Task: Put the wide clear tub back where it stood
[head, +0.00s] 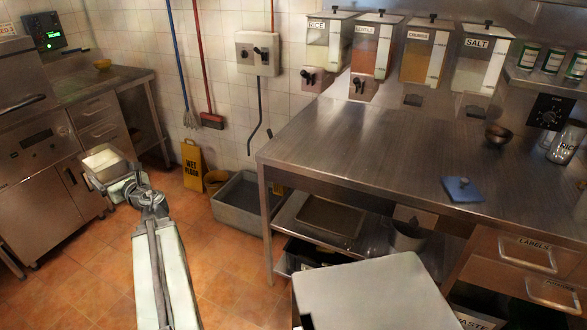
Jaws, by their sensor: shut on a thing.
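The wide clear tub (104,161) is at the left of the head view, held up in the air over the tiled floor in front of the steel cabinets. It looks shallow, with a pale inside, and seems slightly tilted. My gripper (126,187) is at the near end of the tub and shut on it. The fingertips are small here and partly merge with the tub's near edge. My arm reaches up to it from the bottom of the view.
A steel worktable (370,140) fills the right, with a blue cloth (462,189) and dark bowl (498,134) on it. Its left top is bare. A yellow wet-floor sign (193,166) and grey floor basin (240,203) stand by the wall. A left counter (108,84) holds a yellow bowl (103,64).

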